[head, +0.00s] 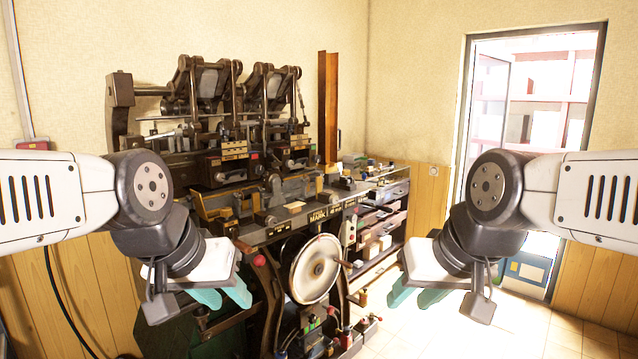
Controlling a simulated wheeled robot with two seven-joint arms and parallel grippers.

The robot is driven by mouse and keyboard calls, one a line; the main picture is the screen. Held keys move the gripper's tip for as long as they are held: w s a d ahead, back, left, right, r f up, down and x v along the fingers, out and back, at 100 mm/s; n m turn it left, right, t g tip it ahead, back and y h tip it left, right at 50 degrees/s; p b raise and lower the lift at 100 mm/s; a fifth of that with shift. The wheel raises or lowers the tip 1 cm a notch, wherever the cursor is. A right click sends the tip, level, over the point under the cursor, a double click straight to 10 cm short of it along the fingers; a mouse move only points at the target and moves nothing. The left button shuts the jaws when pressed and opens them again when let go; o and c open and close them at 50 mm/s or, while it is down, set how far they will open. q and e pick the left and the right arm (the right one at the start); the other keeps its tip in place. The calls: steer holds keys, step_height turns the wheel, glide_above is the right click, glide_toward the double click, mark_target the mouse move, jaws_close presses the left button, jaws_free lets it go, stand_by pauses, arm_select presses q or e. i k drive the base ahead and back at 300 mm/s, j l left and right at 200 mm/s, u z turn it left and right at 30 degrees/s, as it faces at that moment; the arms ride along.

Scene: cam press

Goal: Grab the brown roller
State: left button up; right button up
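The dark brown cam press (290,210) stands ahead of me against the wall, with linkages on top and a large pale handwheel (315,269) in front. I cannot clearly pick out a brown roller among its many brown parts. My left gripper (229,299) is in front of the press's lower left, its teal fingers apart with nothing seen between them. My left arm and gripper hide part of the press's left side.
A shelf unit (384,222) with small items adjoins the press on the right. A tall brown beam (328,108) stands behind the press. A bright doorway (535,105) is at the right. Tiled floor (520,325) is clear at lower right.

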mark_target(311, 177)
steer(key=i+u, duration=0.15)
steer(key=u, duration=0.2)
steer(key=i+l+u, duration=0.7)
steer(key=i+l, duration=0.3)
steer(key=i+l+u, duration=0.1)
steer(key=i+l, duration=0.15)
steer(key=l, duration=0.2)
steer(key=i+l+u, duration=0.1)
steer(key=i+l, duration=0.45)
steer(key=l, duration=0.25)
